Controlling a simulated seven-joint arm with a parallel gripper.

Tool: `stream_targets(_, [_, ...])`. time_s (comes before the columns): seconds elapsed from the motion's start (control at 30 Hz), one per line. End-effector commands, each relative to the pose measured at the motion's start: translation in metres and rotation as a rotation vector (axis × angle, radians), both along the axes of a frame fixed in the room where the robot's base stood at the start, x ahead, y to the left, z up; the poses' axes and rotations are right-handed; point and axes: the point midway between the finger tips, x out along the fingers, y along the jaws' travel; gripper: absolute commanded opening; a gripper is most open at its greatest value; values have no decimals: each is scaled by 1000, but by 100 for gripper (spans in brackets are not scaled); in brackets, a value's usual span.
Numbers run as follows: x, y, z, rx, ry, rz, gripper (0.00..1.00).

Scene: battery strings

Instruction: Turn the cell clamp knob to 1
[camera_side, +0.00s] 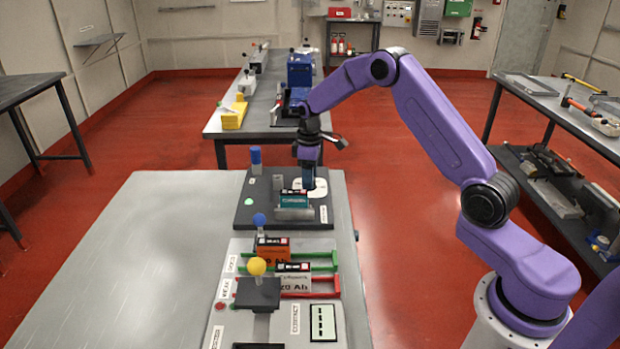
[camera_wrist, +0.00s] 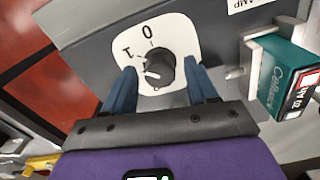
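The clamp knob (camera_wrist: 160,72) is a dark round knob on a white dial plate (camera_wrist: 180,30) in the wrist view. The plate carries a 0 above the knob and a mark like a 1 at upper left. A pale pointer line shows on the knob's left side, roughly toward the lower left. My gripper (camera_wrist: 163,77) is open, with one blue finger on each side of the knob; I cannot tell whether they touch it. In the side view my gripper (camera_side: 308,186) points down over the white plate (camera_side: 321,187) and hides the knob.
A teal cell (camera_side: 294,199) stands in a grey holder beside the plate; it also shows in the wrist view (camera_wrist: 284,75). A blue-topped lever (camera_side: 256,156) stands behind left. Orange (camera_side: 273,248) and white (camera_side: 293,283) cells sit nearer the camera. The table's left side is clear.

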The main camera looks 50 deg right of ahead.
Motion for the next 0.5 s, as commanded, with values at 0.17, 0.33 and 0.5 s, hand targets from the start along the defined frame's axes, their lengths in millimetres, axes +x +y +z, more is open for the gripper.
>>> stream_targets(0.17, [0,0,0,-1,1,-1,57])
stream_targets(0.33, [0,0,2,0,0,-1,57])
stream_targets(0.5, [0,0,13,0,-1,-2,57])
